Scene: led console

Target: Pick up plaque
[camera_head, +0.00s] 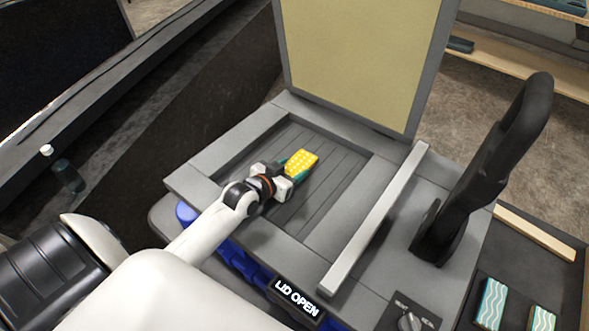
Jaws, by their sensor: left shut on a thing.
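A small plaque (301,162) with a yellow face, pale dots and a teal edge is at the middle of the console's recessed grey tray (343,170). My left gripper (287,176) is shut on its near end. I cannot tell whether the plaque touches the tray floor or is held just above it. The fingers hide part of the plaque's near side. My right gripper is not in view.
A raised lid (365,50) stands open behind the tray. A grey bar (375,220) and a tall black handle (490,165) stand to the right. A "LID OPEN" sign (297,296) is in front. Two wavy-patterned plaques (492,303) lie in a dark tray at lower right.

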